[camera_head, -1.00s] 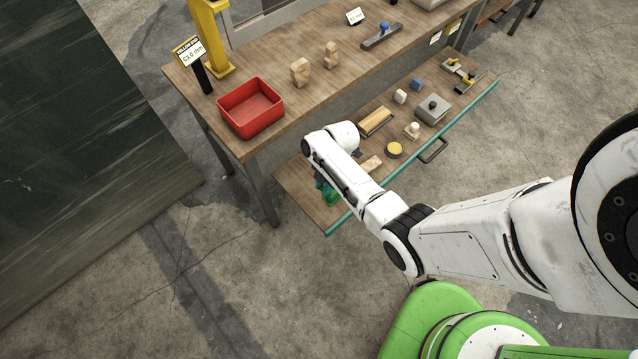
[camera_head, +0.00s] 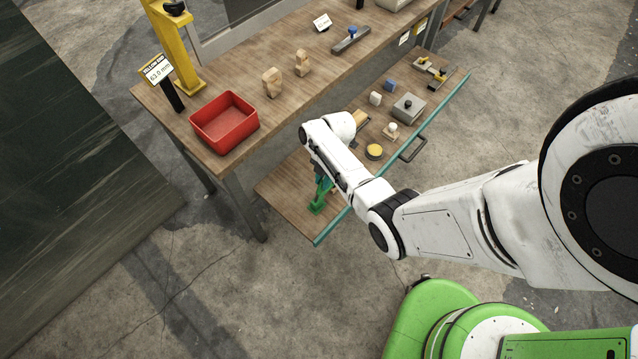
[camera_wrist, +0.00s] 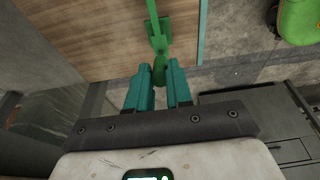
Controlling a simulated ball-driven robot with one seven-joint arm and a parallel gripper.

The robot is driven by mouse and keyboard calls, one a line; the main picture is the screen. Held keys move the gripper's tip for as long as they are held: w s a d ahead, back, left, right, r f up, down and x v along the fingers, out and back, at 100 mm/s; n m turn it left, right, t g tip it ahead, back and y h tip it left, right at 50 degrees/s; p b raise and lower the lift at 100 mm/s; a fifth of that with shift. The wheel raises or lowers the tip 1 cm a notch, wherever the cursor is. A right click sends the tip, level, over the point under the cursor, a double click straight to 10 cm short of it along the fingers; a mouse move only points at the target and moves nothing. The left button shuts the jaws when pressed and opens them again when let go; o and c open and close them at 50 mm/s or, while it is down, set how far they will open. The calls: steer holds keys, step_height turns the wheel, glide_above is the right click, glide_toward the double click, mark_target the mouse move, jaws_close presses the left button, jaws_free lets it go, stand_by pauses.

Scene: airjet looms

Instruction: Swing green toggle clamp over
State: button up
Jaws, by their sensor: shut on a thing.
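The green toggle clamp (camera_head: 318,204) stands near the left end of the lower wooden shelf with the teal front edge, partly behind my forearm. In the wrist view the clamp (camera_wrist: 158,42) shows a green bar running away from a rounded end between my fingers. My gripper (camera_wrist: 158,68) has its two teal fingers closed on that rounded end of the clamp's handle. In the head view my gripper (camera_head: 322,181) is mostly hidden by the white arm. The clamp's pivot is too small to make out.
Right along the shelf (camera_head: 277,190) lie a yellow-topped disc (camera_head: 374,152), a grey block with a black knob (camera_head: 408,107) and small blocks. A red bin (camera_head: 225,122) sits on the bench above. Dark metal furniture (camera_wrist: 270,125) shows in the wrist view.

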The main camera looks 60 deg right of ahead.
steer(key=o, duration=0.8)
steer(key=p+v, duration=0.2)
steer(key=a+p+v, duration=0.1)
steer(key=p+v, duration=0.4)
steer(key=shift+w+a+r, duration=0.15)
steer(key=shift+w+a, duration=0.1)
steer(key=shift+a, duration=0.05)
steer(key=v, duration=1)
steer(key=shift+d+r, duration=0.2)
steer(key=shift+r, duration=0.15)
